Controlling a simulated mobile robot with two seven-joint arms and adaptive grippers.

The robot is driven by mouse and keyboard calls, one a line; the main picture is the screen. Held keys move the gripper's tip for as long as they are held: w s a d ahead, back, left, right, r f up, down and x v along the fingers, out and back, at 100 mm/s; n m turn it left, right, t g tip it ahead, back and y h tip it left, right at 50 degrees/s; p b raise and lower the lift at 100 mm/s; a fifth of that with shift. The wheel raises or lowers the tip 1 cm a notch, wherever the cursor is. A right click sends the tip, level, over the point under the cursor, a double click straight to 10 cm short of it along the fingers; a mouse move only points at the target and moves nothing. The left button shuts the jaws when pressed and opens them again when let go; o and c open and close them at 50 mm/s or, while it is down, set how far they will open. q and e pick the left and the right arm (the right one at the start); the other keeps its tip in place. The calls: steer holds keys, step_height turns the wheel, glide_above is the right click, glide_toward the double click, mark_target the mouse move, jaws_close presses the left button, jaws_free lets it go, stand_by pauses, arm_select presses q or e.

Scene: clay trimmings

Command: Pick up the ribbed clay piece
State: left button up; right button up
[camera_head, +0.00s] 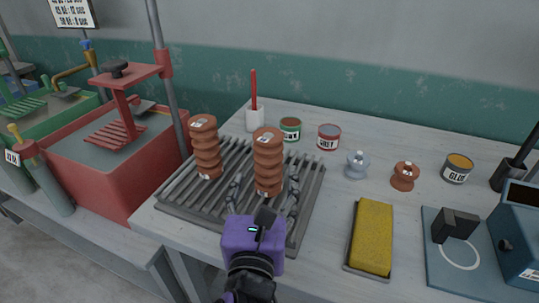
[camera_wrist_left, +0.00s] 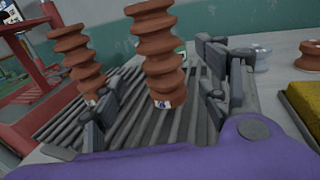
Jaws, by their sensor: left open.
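Two ribbed reddish-brown clay pieces stand upright on a grey slatted rack (camera_head: 185,203). The left ribbed piece (camera_head: 206,150) is farther back. The right ribbed piece (camera_head: 268,160) is nearer to me, and both have a small label. My purple left gripper (camera_head: 266,184) is open, with its dark fingers on either side of the right piece's lower part. In the left wrist view that ribbed piece (camera_wrist_left: 158,58) stands between the spread fingers, with gaps on both sides. The other ribbed piece (camera_wrist_left: 79,62) is beyond the left finger. My right gripper is not in view.
A yellow sponge (camera_head: 372,236) in a tray lies right of the rack. Tins (camera_head: 328,137), small knobbed pieces (camera_head: 405,176) and a white cup (camera_head: 255,119) with a red stick stand behind.

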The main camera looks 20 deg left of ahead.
mark_target(267, 176)
arm_select(q)
steer(key=shift+w+a+r, duration=0.15)
steer(key=shift+w+r, duration=0.05)
steer(key=shift+w, duration=0.6)
steer(key=x, duration=0.3)
steer(key=shift+w+f+p, duration=0.1)
steer(key=shift+w+p, duration=0.3)
steer(key=shift+w+a, duration=0.1)
steer(key=shift+w, duration=0.2)
steer(key=c, duration=0.6)
jaws_close()
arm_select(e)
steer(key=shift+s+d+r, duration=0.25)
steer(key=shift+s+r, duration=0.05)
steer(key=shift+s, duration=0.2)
